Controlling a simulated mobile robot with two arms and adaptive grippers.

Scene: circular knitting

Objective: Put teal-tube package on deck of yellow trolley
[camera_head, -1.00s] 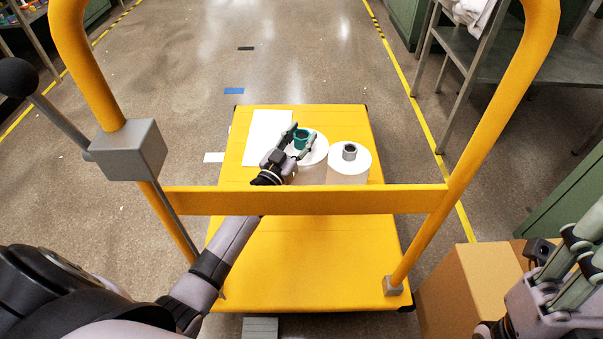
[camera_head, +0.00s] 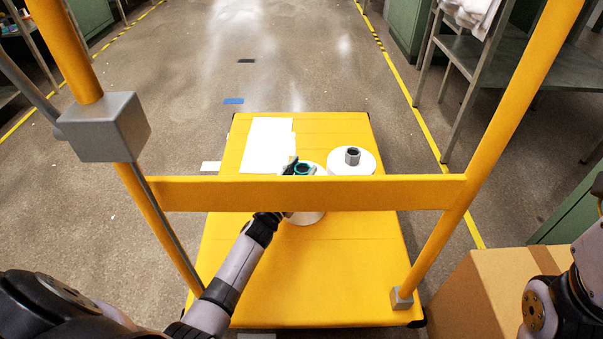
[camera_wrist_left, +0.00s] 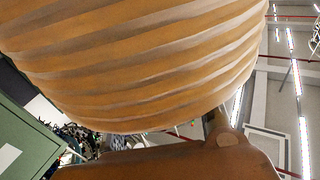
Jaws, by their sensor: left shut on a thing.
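The teal-tube package is a white roll with a teal tube (camera_head: 303,169) in its core. It shows above and below the yellow crossbar, which hides its middle. The yellow trolley's deck (camera_head: 330,275) lies under it; I cannot tell whether the package touches the deck. My left gripper (camera_head: 291,167) is shut on the package, partly hidden by the crossbar. In the left wrist view a large ribbed orange-brown surface (camera_wrist_left: 140,65) fills the top; I cannot tell what it is. My right arm is at the right edge, its gripper out of frame.
A white roll with a grey tube (camera_head: 352,157) stands on the deck to the right. A white sheet (camera_head: 268,145) lies at the deck's far left. The handle's crossbar (camera_head: 300,193) spans the near side. A cardboard box (camera_head: 490,300) stands right; the near deck is clear.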

